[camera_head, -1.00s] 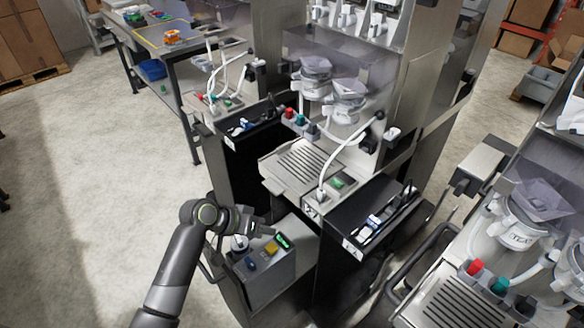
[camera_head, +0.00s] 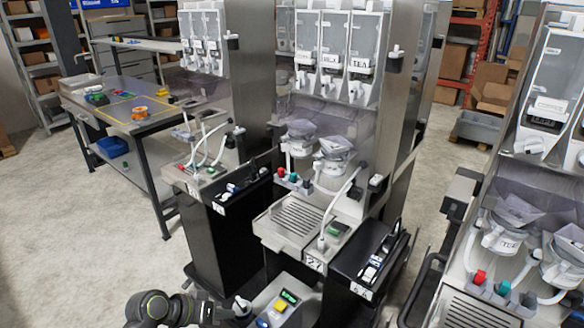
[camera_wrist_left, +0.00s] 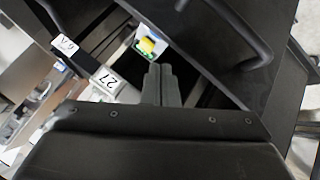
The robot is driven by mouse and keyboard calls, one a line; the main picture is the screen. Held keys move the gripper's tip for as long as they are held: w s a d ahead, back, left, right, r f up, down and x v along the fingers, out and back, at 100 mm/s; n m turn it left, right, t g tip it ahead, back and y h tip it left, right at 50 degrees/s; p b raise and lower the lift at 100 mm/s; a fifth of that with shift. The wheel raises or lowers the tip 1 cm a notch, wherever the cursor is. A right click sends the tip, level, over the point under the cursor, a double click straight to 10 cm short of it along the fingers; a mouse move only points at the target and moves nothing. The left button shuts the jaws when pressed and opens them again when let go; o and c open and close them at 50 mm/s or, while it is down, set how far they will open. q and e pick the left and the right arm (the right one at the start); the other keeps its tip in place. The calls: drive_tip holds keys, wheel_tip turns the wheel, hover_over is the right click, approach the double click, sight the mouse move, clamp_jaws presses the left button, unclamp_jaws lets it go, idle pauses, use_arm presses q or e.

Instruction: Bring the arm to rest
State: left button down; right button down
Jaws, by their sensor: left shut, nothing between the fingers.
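My left arm comes in at the bottom left of the head view, with its dark grey joint cut by the lower edge. My left gripper (camera_head: 222,312) is beside the small grey control box (camera_head: 262,300), which has a green display and a yellow button. In the left wrist view the gripper's two fingers (camera_wrist_left: 162,84) lie together, shut and empty. The yellow button (camera_wrist_left: 148,44) shows beyond the fingertips there. I cannot tell the exact gap between gripper and box. My right gripper is in neither view.
The middle dispenser station (camera_head: 296,222) stands behind the box, with a drip tray and a black side bin (camera_head: 370,265). Another station (camera_head: 500,260) stands at the right. A work table (camera_head: 125,120) is at the back left. Bare floor (camera_head: 85,230) lies at the left.

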use_arm(q)
drive_tip(key=s+a+n+g+y, duration=0.1)
drive_tip(key=s+a+y, duration=0.5)
drive_tip(key=s, duration=0.8)
drive_tip(key=s+a+n+g+y, duration=0.1)
drive_tip(key=s+a+n+y, duration=0.15)
drive_tip(key=s+a, duration=0.95)
drive_tip(key=s+d+f, duration=0.1)
drive_tip(key=s+f, duration=0.1)
drive_tip(key=f, duration=1.1)
drive_tip(key=s+d+f, duration=0.1)
drive_tip(key=f, duration=1.2)
drive_tip(key=s+f+g, duration=0.2)
drive_tip(key=s+f, duration=1.3)
drive_tip(key=shift+d+f+m, duration=0.15)
drive_tip(key=shift+d+m, duration=0.2)
drive_tip(key=shift+d, duration=0.1)
